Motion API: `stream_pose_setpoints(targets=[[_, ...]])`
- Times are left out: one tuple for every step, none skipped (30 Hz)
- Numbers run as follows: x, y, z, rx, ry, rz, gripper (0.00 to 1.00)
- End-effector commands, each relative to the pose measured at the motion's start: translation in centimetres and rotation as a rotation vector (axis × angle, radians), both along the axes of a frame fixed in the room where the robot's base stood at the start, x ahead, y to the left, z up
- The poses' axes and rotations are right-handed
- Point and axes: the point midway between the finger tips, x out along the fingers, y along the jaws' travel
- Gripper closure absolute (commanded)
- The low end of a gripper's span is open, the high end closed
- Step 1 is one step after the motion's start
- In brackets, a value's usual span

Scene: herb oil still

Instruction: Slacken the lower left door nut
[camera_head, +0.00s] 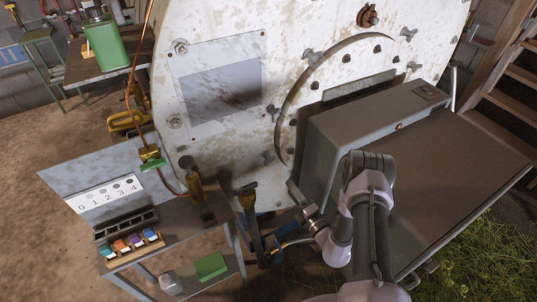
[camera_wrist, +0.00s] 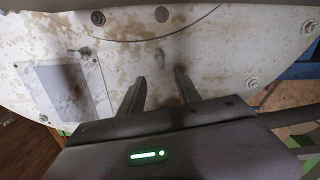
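The still's big pale, stained round face (camera_head: 235,35) carries a door with a curved seam. The lower left door nut (camera_head: 267,157) is a small grey winged nut at the door's lower left edge. It shows in the wrist view (camera_wrist: 160,59), just beyond and between my fingertips. My gripper (camera_wrist: 159,76) is open and empty, its two dark fingers apart, pointing at the face. The gap to the nut is hard to judge. In the head view my arm comes in from the lower right. Another door nut (camera_head: 273,111) is above, also in the wrist view (camera_wrist: 79,51).
A large grey box (camera_head: 365,125) stands before the door, close to my arm. A grey bench (camera_head: 175,215) with a numbered board (camera_head: 105,195) and coloured blocks is at lower left. A green can (camera_head: 106,44) is further back.

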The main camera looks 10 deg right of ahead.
Motion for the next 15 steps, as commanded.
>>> stream_pose_setpoints(targets=[[0.9,0.4,-0.2,-0.003,-0.004,0.006,0.6],[1.6,0.8,-0.2,-0.003,-0.005,0.007,0.6],[2.7,1.1,-0.2,-0.003,-0.007,0.008,0.6],[3.6,1.4,-0.2,-0.004,-0.007,0.008,0.6],[4.5,1.8,-0.2,-0.004,-0.007,0.009,0.6],[5.7,2.1,-0.2,-0.004,-0.007,0.008,0.6],[6.5,2.4,-0.2,-0.004,-0.007,0.009,0.6],[7.4,2.7,-0.2,-0.004,-0.007,0.009,0.6],[8.5,3.1,-0.2,-0.004,-0.007,0.009,0.6],[9.3,3.3,-0.2,-0.004,-0.006,0.009,0.6],[10.1,3.6,-0.2,-0.003,-0.006,0.01,0.6],[11.0,3.9,-0.2,-0.003,-0.006,0.009,0.6],[11.7,4.1,-0.2,-0.004,-0.006,0.009,0.6],[12.4,4.3,-0.2,-0.003,-0.006,0.009,0.6],[13.1,4.6,-0.1,-0.002,-0.005,0.009,0.6]])
